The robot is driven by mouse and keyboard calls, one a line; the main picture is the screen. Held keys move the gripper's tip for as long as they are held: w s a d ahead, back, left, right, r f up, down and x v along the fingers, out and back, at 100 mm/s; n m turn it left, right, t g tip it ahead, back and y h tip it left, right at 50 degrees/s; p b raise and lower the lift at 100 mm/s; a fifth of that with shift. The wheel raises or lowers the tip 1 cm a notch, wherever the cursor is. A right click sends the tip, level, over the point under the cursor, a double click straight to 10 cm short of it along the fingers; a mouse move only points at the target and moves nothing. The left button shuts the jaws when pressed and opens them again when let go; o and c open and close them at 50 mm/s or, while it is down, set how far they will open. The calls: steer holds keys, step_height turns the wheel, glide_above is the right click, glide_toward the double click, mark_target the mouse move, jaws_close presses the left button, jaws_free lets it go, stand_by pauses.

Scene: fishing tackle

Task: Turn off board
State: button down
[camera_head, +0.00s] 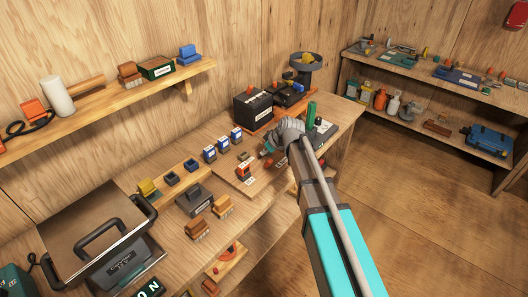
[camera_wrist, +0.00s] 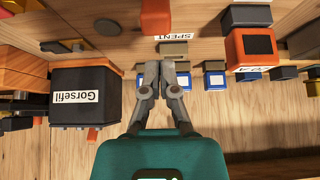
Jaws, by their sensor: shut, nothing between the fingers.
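My gripper (camera_head: 268,150) is over the workbench in the body view, in front of the black box. In the wrist view my gripper (camera_wrist: 163,68) is shut and empty, its fingertips close below the "SPENT" label (camera_wrist: 174,37). I cannot tell for sure which thing is the board. At the lower edge of the body view is a dark sign reading "ON" (camera_head: 148,288). Near it, a small wooden board with a red round part (camera_head: 230,254) sits on a lower level. My gripper is well apart from both. The arm hides part of the bench.
A black box (camera_head: 253,108) labelled "Gorsefil" also shows in the wrist view (camera_wrist: 85,97). Several blue-and-white boxes (camera_head: 223,144) and an orange block (camera_head: 244,171) stand nearby. A large lidded machine (camera_head: 95,232) is at left. The floor (camera_head: 440,220) at right is clear.

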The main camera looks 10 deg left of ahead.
steer(key=shift+p+v, duration=0.9)
steer(key=shift+v, duration=0.2)
steer(key=s+d+f+p+v, duration=0.1)
steer(key=p+v, duration=0.4)
steer(key=v, duration=0.2)
steer(key=shift+d+r, duration=0.25)
steer(key=s+d+f+m+g+h, duration=0.1)
steer(key=s+d+m+h, duration=0.2)
steer(key=s+d, duration=0.6)
steer(key=s+d+f+m+g+h, duration=0.2)
steer(key=s+d+m, duration=0.6)
steer(key=d, duration=0.4)
steer(key=shift+s+d+m+g+h, duration=0.3)
steer(key=shift+s+h, duration=0.1)
steer(key=shift+s, duration=0.5)
